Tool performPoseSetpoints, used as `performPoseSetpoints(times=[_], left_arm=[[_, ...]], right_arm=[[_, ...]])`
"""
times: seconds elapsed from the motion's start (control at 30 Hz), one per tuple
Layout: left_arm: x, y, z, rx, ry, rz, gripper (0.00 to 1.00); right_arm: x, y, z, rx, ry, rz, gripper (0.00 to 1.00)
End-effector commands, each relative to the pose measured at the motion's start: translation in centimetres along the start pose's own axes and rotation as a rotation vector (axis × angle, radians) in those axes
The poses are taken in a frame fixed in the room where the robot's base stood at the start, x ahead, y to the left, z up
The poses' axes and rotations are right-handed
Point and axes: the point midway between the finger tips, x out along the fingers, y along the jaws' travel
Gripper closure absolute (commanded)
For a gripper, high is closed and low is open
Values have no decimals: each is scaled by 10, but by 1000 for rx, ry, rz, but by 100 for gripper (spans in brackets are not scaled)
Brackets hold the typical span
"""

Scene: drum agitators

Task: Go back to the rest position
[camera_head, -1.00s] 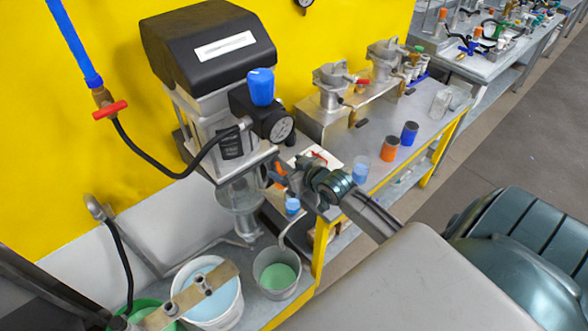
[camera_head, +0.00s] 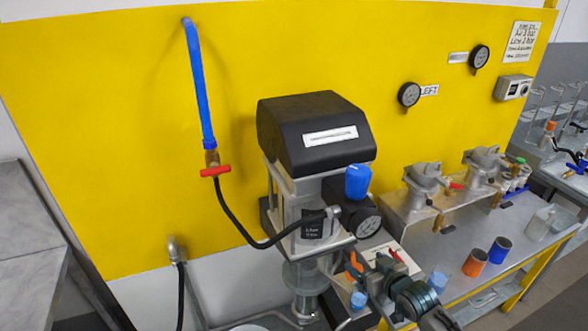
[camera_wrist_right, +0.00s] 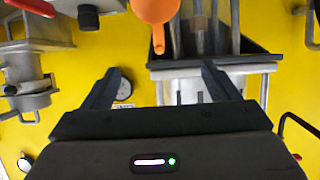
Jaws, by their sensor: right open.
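My right gripper (camera_head: 368,279) is in the lower middle of the head view, in front of the bench and just right of the agitator's lower part. In the right wrist view its two dark fingers (camera_wrist_right: 160,88) stand wide apart with nothing between them. The drum agitator (camera_head: 315,135) has a black top cover, a blue knob (camera_head: 358,181) and a round gauge (camera_head: 368,226). My left gripper does not show in the head view.
A blue hose (camera_head: 201,95) with a red-handled valve (camera_head: 215,171) hangs on the yellow wall (camera_head: 120,120). An orange cup (camera_head: 475,263) and a blue cup (camera_head: 500,250) stand on the bench at right, below metal pump heads (camera_head: 427,180). Wall gauges (camera_head: 409,95) are above.

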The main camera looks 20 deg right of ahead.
Motion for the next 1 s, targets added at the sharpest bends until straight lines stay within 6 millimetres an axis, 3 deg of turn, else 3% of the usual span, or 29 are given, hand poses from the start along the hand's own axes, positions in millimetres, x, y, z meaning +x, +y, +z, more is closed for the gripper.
performPoseSetpoints(times=[0.13, 0.23, 0.4, 0.5, 1.0], left_arm=[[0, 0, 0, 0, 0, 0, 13], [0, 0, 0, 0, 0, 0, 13], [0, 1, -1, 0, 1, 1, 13], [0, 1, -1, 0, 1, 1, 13], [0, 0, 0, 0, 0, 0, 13]], right_arm=[[-6, -9, 9, -3, -33, -1, 18], [-26, -30, 32, -16, -126, -2, 18], [-88, -73, 79, -51, -368, 14, 18], [-120, -86, 95, -61, -476, 28, 18], [-240, -117, 129, -57, -828, 84, 18]])
